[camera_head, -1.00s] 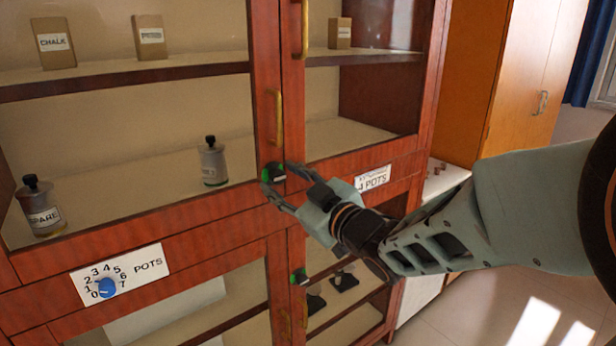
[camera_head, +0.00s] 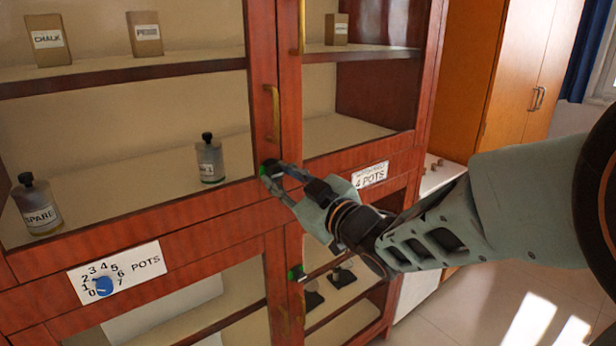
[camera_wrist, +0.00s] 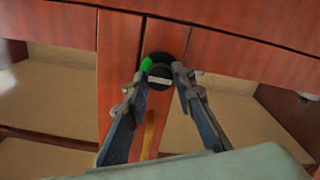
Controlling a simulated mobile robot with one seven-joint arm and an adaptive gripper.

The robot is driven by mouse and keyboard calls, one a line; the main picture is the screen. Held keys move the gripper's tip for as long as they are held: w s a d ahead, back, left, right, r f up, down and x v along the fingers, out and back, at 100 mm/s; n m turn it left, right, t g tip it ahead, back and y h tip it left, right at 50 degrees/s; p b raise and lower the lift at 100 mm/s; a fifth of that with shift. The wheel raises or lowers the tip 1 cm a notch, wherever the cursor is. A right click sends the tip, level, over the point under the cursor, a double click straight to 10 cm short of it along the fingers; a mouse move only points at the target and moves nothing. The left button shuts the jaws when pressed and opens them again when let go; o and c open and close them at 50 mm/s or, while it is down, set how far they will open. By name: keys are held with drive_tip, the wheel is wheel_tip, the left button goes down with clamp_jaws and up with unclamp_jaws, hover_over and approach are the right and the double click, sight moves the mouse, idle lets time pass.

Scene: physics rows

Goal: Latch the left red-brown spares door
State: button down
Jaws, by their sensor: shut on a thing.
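The left red-brown spares door (camera_head: 262,60) is a glazed door with a brass handle (camera_head: 273,113) on its right stile. It appears closed, flush beside the right door. A black latch knob (camera_wrist: 160,70) with a green mark sits at the lower corner of the door stile. My gripper (camera_head: 275,173) comes from the right and its fingertips are at this knob. In the wrist view the two fingers (camera_wrist: 158,76) stand either side of the knob, shut on it. In the head view the fingers partly hide the knob. The green mark shows at the knob's upper left in the wrist view.
A blue dial (camera_head: 104,286) marked POTS is at lower left. Bottles (camera_head: 209,160) and small boxes (camera_head: 145,35) stand on shelves behind the glass. An orange cupboard (camera_head: 500,80) stands at right, with bare floor in front.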

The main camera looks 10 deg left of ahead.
drive_tip(key=m+p, duration=0.2)
drive_tip(key=m, duration=0.2)
drive_tip(key=shift+r+m, duration=0.1)
drive_tip(key=shift+m, duration=0.2)
drive_tip(key=m+p, duration=0.2)
drive_tip(key=m, duration=0.2)
drive_tip(key=shift+m, duration=0.3)
drive_tip(key=m+p, duration=0.3)
drive_tip(key=m, duration=0.2)
drive_tip(key=shift+r+p, duration=0.1)
drive_tip(key=shift+p, duration=0.25)
drive_tip(key=shift+m+p, duration=0.9)
drive_tip(key=shift+m, duration=0.8)
drive_tip(key=c, duration=1.6)
unclamp_jaws()
drive_tip(key=shift+f, duration=0.2)
